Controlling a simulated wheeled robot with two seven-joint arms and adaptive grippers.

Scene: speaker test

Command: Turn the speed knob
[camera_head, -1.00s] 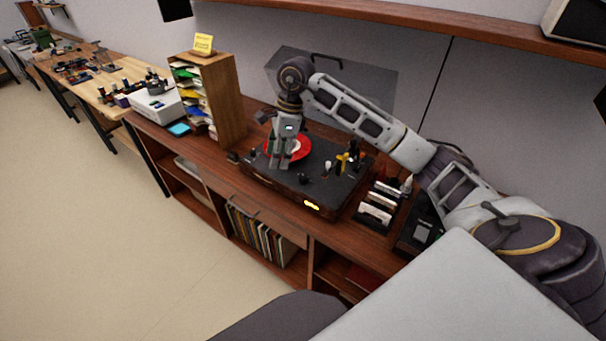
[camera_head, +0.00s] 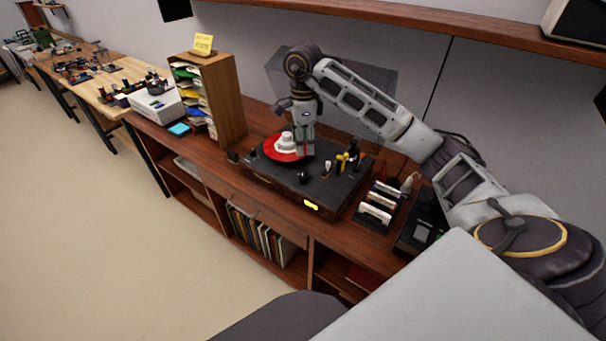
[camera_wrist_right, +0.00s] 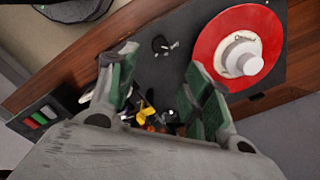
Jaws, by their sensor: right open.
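A turntable with a dark deck (camera_head: 262,177) stands on the wooden cabinet. A red record (camera_head: 275,155) with a white piece (camera_head: 286,141) at its centre lies at the left of the deck. A small black knob (camera_head: 304,177) stands near the deck's front edge; I take it for the speed knob. It also shows in the right wrist view (camera_wrist_right: 160,44), beyond my fingertips. My right gripper (camera_head: 305,152) points down over the deck, beside the record and behind the knob. In the wrist view its green-padded fingers (camera_wrist_right: 160,82) are apart with nothing held. My left gripper is not in view.
Yellow and black parts (camera_head: 342,161) stand at the deck's right side. A small rack (camera_head: 376,210) stands right of the turntable. A wooden paper sorter (camera_head: 226,100) stands to the left, and a clear raised cover (camera_head: 378,82) is behind my arm.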

